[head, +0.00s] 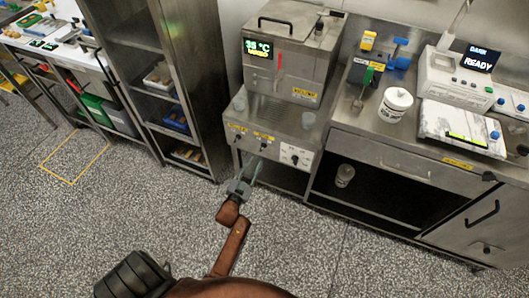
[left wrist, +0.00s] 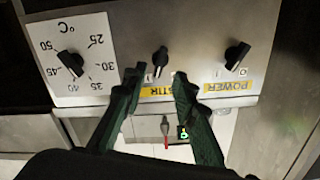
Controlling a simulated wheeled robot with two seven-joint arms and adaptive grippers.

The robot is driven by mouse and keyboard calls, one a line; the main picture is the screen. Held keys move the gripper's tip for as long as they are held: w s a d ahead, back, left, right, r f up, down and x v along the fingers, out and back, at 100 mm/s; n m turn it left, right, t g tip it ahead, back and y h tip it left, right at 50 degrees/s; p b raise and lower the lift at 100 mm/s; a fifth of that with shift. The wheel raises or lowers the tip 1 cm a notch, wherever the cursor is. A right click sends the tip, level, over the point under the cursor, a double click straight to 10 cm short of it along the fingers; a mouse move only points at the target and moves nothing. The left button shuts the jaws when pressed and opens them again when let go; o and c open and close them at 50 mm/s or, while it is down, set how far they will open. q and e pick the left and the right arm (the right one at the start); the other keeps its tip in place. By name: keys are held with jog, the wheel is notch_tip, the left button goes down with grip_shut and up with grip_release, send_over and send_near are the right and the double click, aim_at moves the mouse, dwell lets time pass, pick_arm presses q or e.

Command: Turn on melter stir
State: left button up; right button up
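The melter (head: 290,62) is a steel box with a lit display reading about 35 °C. Its front panel (head: 275,138) carries a power knob, a stir knob and a temperature dial. In the left wrist view the panel is upside down: the black stir knob (left wrist: 160,60) stands above the yellow STIR label (left wrist: 158,91), between the power knob (left wrist: 237,56) and the dial (left wrist: 70,63). My left gripper (left wrist: 158,76) is open and empty, its fingertips either side of the stir label, just short of the knob. Contact cannot be told. In the head view it (head: 246,178) is below the panel. My right gripper is out of view.
A steel counter (head: 345,110) to the right holds a white tub (head: 396,103), a scale (head: 462,128) and a device reading READY (head: 455,80). A shelf rack (head: 150,50) stands left of the melter. The speckled floor in front is clear.

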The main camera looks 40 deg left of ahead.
aim_at(261, 149)
pick_arm(q)
jog(key=b+x, duration=0.2)
jog(key=x, duration=0.4)
jog(key=shift+w, duration=0.3)
jog(key=shift+w+a+r, duration=0.2)
jog(key=shift+w, duration=0.4)
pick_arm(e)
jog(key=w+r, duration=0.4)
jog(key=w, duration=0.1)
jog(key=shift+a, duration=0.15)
pick_arm(q)
jog(key=shift+c, duration=0.2)
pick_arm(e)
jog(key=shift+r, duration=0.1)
pick_arm(q)
grip_shut()
